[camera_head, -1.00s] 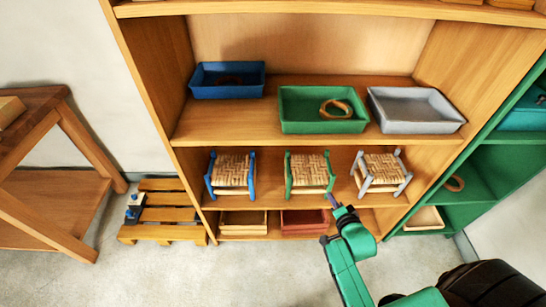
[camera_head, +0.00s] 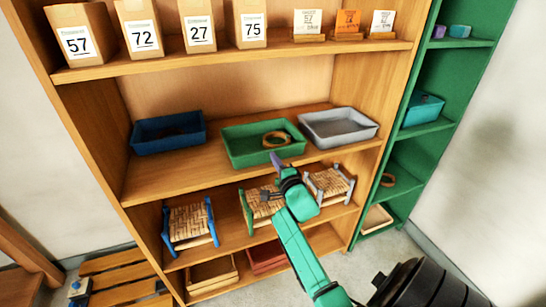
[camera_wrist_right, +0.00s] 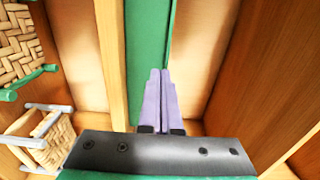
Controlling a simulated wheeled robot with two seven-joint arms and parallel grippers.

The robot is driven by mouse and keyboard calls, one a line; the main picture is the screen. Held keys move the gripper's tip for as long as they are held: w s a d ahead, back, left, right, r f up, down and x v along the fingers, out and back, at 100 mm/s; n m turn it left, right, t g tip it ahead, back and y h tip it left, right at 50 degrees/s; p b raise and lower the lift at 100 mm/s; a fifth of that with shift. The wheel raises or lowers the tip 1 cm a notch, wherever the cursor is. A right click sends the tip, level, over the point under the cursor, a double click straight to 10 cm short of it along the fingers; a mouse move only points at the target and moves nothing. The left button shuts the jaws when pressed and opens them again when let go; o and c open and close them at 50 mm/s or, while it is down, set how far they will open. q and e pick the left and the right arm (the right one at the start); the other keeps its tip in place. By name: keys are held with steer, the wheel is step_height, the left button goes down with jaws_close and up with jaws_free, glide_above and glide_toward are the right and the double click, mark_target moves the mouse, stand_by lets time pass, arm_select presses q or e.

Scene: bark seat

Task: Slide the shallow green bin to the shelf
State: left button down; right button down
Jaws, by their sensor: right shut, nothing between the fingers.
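The shallow green bin (camera_head: 240,158) stands on the middle shelf (camera_head: 165,178) of the wooden bookcase, between a blue bin and a grey bin. A tan ring (camera_head: 286,136) lies in it. My right gripper (camera_head: 274,158) is shut and empty, with its purple fingertips in front of the green bin's front wall in the head view. In the right wrist view the shut fingers (camera_wrist_right: 158,98) point at a green surface (camera_wrist_right: 149,45), likely the bin's wall. I cannot tell whether they touch it. My left gripper is not in view.
The blue bin (camera_head: 150,144) and the grey bin (camera_head: 338,128) flank the green bin. Small woven stools, including a blue one (camera_head: 190,226), stand on the shelf below. Numbered bags (camera_head: 80,36) and cards stand above. A green shelf unit (camera_head: 398,164) adjoins at right.

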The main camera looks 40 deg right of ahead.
steer(key=shift+w+d, duration=0.15)
steer(key=shift+w, duration=0.45)
